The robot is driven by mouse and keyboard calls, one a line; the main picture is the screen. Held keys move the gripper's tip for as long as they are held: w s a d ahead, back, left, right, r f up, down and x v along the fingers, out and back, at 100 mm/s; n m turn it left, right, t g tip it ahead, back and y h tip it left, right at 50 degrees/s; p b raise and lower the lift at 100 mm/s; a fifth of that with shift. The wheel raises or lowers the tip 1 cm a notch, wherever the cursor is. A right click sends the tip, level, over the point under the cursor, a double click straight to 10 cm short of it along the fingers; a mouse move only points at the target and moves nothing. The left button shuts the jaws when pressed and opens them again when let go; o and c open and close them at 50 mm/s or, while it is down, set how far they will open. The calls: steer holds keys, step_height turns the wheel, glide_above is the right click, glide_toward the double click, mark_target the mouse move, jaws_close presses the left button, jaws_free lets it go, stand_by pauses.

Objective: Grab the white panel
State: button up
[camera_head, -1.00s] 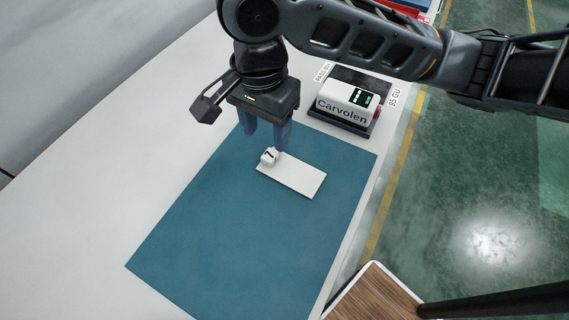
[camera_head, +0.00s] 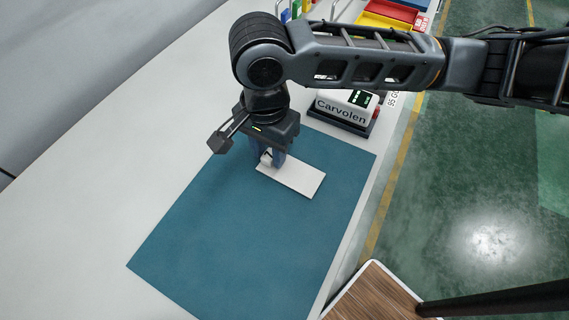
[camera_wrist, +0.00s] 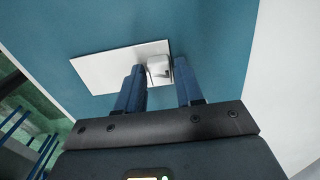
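The white panel (camera_head: 300,181) lies flat on the blue mat (camera_head: 240,235), with a small white block standing on its left end. The panel also shows in the wrist view (camera_wrist: 105,68), where the block (camera_wrist: 159,68) sits between my fingertips. My gripper (camera_head: 268,162) is low over that end of the panel, its two blue fingers apart on either side of the block. In the wrist view my gripper (camera_wrist: 161,75) is open, with a visible gap to the block at least on the right. Whether the left finger touches the block is unclear.
A white Carvolen device (camera_head: 345,105) stands behind the panel, near the table's right edge. Coloured bins (camera_head: 392,14) are at the back. The mat in front of the panel is clear. A wooden-topped surface (camera_head: 375,296) is at the lower right.

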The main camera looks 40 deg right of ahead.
jaws_close()
steer(key=shift+r, duration=0.1)
